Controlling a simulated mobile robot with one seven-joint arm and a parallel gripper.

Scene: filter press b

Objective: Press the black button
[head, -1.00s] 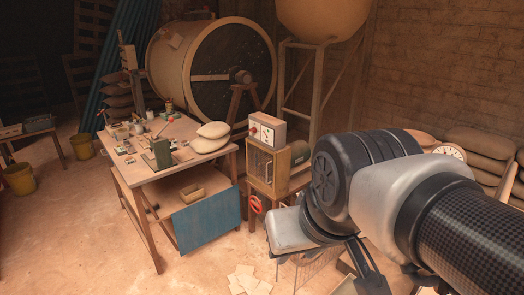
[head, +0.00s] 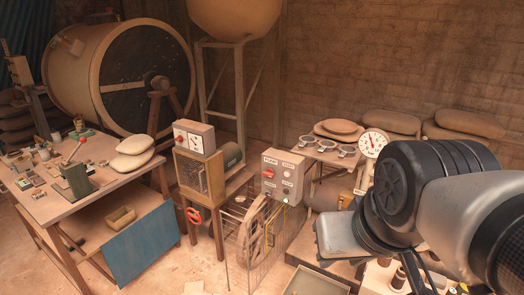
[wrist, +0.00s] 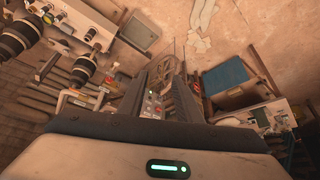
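A grey control box (head: 275,183) stands right of centre in the head view, with labels, a red knob (head: 267,173) and small round controls on its front. A dark round control (head: 287,182) shows on its right half; it is too small to be sure of its colour. My arm reaches in from the right of the head view, to the right of the box and apart from it. In the wrist view my gripper's dark ridged fingers (wrist: 158,98) stand apart, with small red and pale spots visible between them. I see nothing held.
A second box (head: 194,138) with red controls sits on a wooden cabinet left of the control box. A wire rack (head: 248,242) stands below the control box. A dial scale (head: 373,143) and a table with rings (head: 327,148) are behind it. A cluttered workbench (head: 75,205) is at left.

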